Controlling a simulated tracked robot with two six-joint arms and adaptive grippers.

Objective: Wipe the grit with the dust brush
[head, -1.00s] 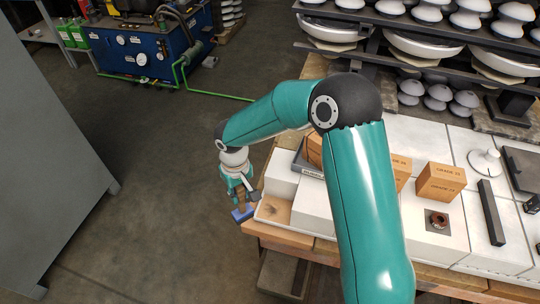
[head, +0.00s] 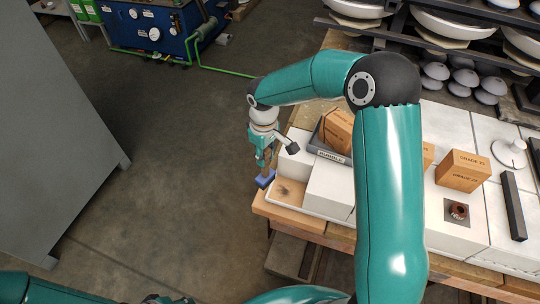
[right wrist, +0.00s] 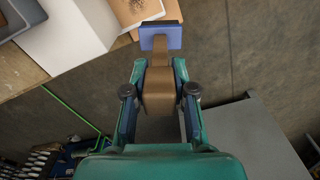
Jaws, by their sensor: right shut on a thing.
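My right gripper (head: 264,163) is shut on the dust brush, which has a blue head (head: 265,179) and a brown handle. In the right wrist view the gripper (right wrist: 160,70) clasps the brown handle (right wrist: 159,92), with the blue head (right wrist: 160,37) beyond the fingertips. The grit (head: 290,191) is a brown, speckled patch in a pale tray (head: 295,209) at the bench's left end. It also shows at the top of the right wrist view (right wrist: 135,10). The brush head is just left of the grit, by the tray's edge; I cannot tell its height. My left gripper is not in view.
White blocks (head: 329,189) stand right of the grit, partly behind my right arm. A dark labelled bin (head: 330,153) holds a brown box (head: 338,128). Another brown box (head: 463,171) and a dark bar (head: 513,206) lie farther right. Open floor lies left of the bench.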

